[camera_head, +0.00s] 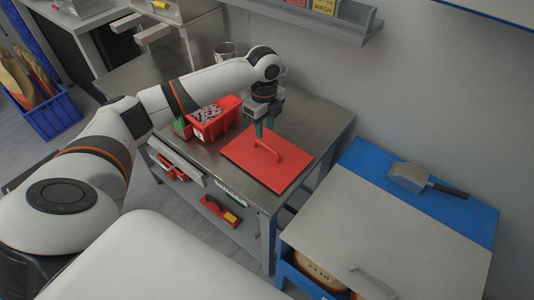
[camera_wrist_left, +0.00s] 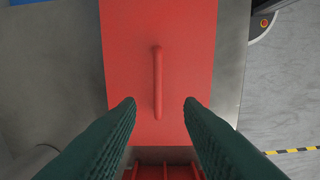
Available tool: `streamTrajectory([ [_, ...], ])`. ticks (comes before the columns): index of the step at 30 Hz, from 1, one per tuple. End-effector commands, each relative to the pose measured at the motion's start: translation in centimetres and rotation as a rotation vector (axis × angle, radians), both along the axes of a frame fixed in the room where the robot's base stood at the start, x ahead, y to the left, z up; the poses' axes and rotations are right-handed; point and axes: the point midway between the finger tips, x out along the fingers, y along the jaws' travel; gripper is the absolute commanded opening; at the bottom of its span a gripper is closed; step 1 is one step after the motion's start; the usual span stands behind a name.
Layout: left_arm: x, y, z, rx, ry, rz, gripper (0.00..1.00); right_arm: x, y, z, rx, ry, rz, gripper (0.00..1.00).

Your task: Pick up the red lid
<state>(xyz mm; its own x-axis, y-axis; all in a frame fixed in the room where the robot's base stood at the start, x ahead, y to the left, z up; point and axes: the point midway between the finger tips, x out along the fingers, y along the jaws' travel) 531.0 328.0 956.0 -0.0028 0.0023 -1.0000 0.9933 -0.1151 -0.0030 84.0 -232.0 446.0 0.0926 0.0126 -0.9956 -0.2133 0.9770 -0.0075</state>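The red lid (camera_head: 287,174) is a flat square panel lying on the metal table, with a red bar handle (camera_head: 268,151) on its top. My left gripper (camera_head: 264,129) is just above the lid's far part, near the end of the handle, pointing down. In the left wrist view its green ridged fingers (camera_wrist_left: 160,102) are spread apart with nothing held. There the handle (camera_wrist_left: 157,80) lines up with the gap between the fingers, mostly ahead of the fingertips on the red lid (camera_wrist_left: 190,45). I cannot tell any contact. My right gripper is not in view.
A red bin (camera_head: 216,124) with small parts stands left of the lid, close to my arm. A metal cup (camera_head: 225,51) stands farther back on the table (camera_head: 318,117). A scoop (camera_head: 412,178) lies on the blue-edged unit at right. A wall shelf hangs behind.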

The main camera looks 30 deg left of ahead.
Motion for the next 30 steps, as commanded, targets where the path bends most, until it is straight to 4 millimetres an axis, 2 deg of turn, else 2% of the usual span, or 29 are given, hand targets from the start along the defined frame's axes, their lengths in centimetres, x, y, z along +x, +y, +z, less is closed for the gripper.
streamTrajectory([
  [3,-0.1,-0.1,-1.9,-0.001,0.002,0.001,0.34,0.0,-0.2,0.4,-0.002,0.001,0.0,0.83],
  [11,0.0,-0.2,-4.0,-0.001,0.0,0.0,0.34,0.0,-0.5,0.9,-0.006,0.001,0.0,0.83],
  [19,0.0,-0.6,-7.9,-0.001,0.001,0.001,0.34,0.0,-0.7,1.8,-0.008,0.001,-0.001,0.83],
  [23,0.1,-0.6,-8.7,0.0,-0.002,-0.001,0.34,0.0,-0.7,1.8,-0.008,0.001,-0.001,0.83],
  [29,0.1,-0.6,-8.7,0.0,-0.003,-0.001,0.34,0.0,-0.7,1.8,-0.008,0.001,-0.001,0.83],
  [30,0.1,-0.6,-8.7,0.0,-0.003,-0.001,0.27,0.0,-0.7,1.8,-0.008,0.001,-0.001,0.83],
])
